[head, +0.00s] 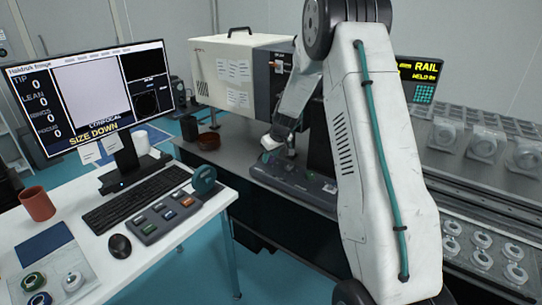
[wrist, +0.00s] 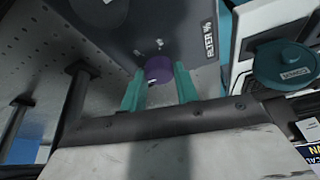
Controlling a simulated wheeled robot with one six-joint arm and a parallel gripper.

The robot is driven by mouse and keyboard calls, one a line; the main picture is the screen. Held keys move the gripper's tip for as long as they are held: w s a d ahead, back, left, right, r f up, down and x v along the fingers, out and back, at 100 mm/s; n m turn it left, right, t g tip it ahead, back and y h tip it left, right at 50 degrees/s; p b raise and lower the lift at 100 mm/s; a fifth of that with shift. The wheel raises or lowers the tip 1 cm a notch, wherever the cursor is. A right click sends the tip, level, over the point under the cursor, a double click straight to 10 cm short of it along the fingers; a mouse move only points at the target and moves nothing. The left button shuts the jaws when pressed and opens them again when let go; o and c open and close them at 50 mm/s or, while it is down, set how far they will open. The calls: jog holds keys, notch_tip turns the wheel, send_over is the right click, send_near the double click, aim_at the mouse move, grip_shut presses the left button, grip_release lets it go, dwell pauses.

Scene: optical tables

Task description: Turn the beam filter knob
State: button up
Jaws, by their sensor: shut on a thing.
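The purple beam filter knob (wrist: 158,66) sticks out from a dark grey panel (wrist: 125,35) in the wrist view, near small light lettering. My gripper (wrist: 161,78) has its two teal fingers on either side of the knob, shut on it. The knob's pointer mark cannot be made out. In the head view my forearm slants down from the top, and my wrist (head: 286,122) is over the dark bench unit (head: 292,180). The knob and fingertips cannot be made out there.
A white desk (head: 190,235) at the left holds a monitor (head: 90,95), keyboard (head: 135,195), button box (head: 165,215) and brown mug (head: 37,204). A teal disc (wrist: 285,65) is right of my gripper in the wrist view. Metal mounts (head: 483,145) line the right bench.

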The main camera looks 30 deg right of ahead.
aim_at(276, 166)
jog(key=o, duration=1)
jog(key=shift+c, duration=0.2)
jog(key=shift+r, duration=0.1)
jog(key=v, duration=0.7)
jog(key=shift+r, duration=0.3)
jog(key=shift+s, duration=0.1)
